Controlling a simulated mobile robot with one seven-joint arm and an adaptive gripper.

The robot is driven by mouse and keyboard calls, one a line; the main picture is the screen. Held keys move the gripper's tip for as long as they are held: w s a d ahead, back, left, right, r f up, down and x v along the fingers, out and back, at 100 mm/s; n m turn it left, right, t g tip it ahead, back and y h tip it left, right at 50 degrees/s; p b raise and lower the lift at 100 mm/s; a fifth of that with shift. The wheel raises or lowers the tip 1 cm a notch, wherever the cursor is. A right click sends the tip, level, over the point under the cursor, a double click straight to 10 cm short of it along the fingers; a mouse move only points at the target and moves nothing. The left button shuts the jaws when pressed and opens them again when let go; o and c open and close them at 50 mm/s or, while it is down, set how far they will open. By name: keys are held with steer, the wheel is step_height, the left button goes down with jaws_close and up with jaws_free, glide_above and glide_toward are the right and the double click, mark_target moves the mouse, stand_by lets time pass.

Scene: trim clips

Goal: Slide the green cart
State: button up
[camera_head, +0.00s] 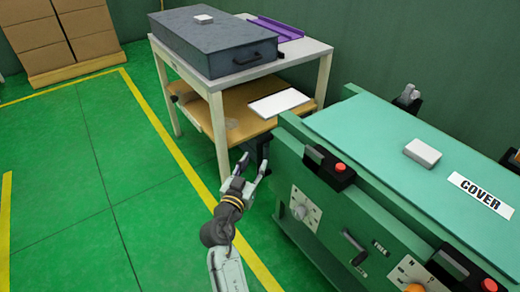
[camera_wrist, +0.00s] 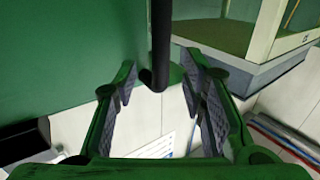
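The green cart (camera_head: 340,215) stands on the right of the head view, with a teal top and a "COVER" label. My gripper (camera_head: 252,172) is at the cart's left end, near a dark handle (camera_head: 257,148) there. In the wrist view my gripper (camera_wrist: 163,88) is open, its padded fingers spread apart. A black bar (camera_wrist: 161,40), which looks like that handle, comes down between the fingertips, beside a green panel. I see no finger closed on it; the exact depth between bar and fingers is hard to tell.
A white table (camera_head: 310,52) with a dark grey case (camera_head: 215,45) and a purple tray (camera_head: 275,28) stands behind the cart's left end. Cardboard boxes (camera_head: 60,35) are at the back left. The green floor (camera_head: 90,190) on the left is clear, marked with yellow lines.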

mark_target(259, 155)
steer(key=p+x, duration=0.1)
steer(key=x, duration=0.5)
steer(key=shift+c, duration=0.3)
jaws_close()
stand_by(0.5)
